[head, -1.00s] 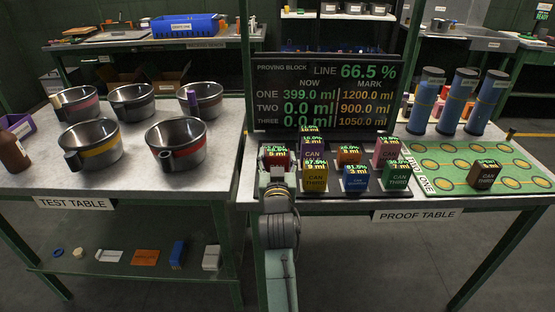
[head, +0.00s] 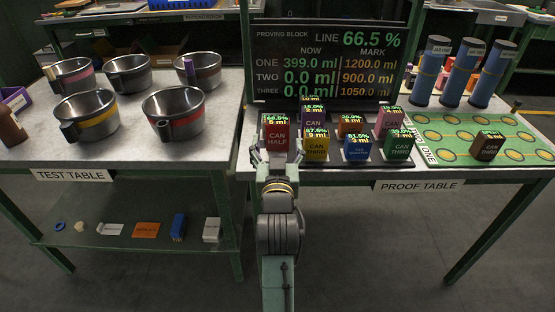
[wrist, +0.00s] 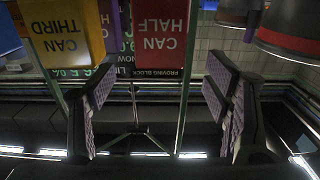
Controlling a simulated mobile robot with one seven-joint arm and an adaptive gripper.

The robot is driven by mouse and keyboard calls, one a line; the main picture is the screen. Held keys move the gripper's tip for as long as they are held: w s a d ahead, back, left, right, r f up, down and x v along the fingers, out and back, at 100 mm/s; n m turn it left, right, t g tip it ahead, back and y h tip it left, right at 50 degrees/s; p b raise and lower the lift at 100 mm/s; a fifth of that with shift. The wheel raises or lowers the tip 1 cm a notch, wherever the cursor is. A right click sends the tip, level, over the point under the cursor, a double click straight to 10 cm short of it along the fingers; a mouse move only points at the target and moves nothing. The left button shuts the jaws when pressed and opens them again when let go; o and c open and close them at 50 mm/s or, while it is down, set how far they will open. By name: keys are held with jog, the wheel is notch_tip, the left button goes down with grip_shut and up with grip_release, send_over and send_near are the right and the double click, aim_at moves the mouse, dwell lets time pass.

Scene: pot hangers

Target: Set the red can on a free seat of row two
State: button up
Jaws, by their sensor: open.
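The red can (head: 274,134), labelled "CAN HALF", stands upright among other cans on the dark tray at the left of the proof table. My gripper (head: 279,160) is open and empty, just in front of it. In the wrist view the red can (wrist: 158,38) appears upside down, ahead of the gap between my spread fingers (wrist: 160,108). I cannot tell the exact distance. The green seat board (head: 440,127) with yellow round seats lies at the right, its rows marked "ONE" and "TWO". A brown can (head: 487,147) stands on one front seat; several seats are bare.
A yellow can (head: 316,146) stands close to the right of the red can, with blue (head: 357,148) and green (head: 398,146) cans beyond. The proving block display (head: 325,65) rises behind. Blue cylinders (head: 460,75) stand behind the seat board. Pots are on the test table.

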jog(key=shift+s+p, duration=1.85)
jog(key=shift+p, duration=1.7)
